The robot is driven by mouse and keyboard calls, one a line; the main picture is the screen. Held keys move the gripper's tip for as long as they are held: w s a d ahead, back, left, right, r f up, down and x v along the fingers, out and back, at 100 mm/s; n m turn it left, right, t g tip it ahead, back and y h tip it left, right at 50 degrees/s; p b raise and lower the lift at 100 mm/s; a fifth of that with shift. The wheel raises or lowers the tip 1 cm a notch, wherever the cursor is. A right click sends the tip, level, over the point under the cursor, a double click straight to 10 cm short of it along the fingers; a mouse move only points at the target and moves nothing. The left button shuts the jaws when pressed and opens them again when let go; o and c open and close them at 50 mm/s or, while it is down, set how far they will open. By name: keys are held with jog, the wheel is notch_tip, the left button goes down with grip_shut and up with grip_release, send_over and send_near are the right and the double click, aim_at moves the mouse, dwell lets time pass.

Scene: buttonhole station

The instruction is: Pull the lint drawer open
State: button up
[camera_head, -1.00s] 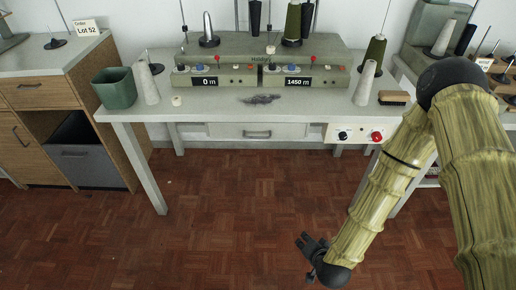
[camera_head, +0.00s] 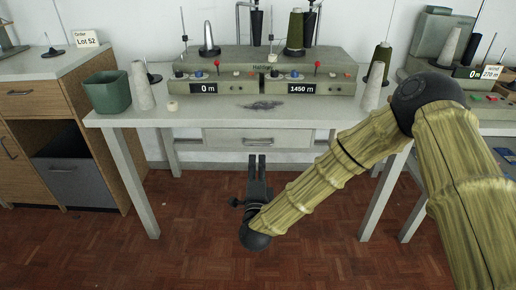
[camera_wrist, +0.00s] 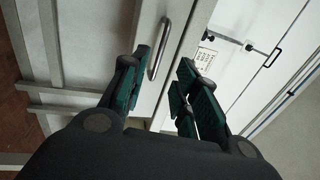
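The lint drawer (camera_head: 230,136) is a pale grey front under the tabletop's middle, with a bar handle (camera_head: 258,141). It looks shut. My gripper (camera_head: 257,158) is just below and in front of it in the head view, its two fingers pointing at the drawer. In the wrist view my gripper (camera_wrist: 163,62) is open, with green-padded fingers and nothing held. The metal handle (camera_wrist: 160,50) shows beyond the gap, close to the left fingertip. I cannot tell whether they touch.
The table (camera_head: 150,117) carries a machine (camera_head: 270,62), a green bin (camera_head: 107,92), thread cones and a dark lint patch (camera_head: 262,105). Table legs stand either side of my arm. A wooden cabinet (camera_head: 105,150) stands left. Parquet floor (camera_head: 180,230) is clear.

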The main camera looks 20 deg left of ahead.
aim_at(258, 145)
jog(key=b+x, duration=0.1)
jog(key=x, duration=0.8)
jog(key=shift+w, duration=0.1)
grip_shut()
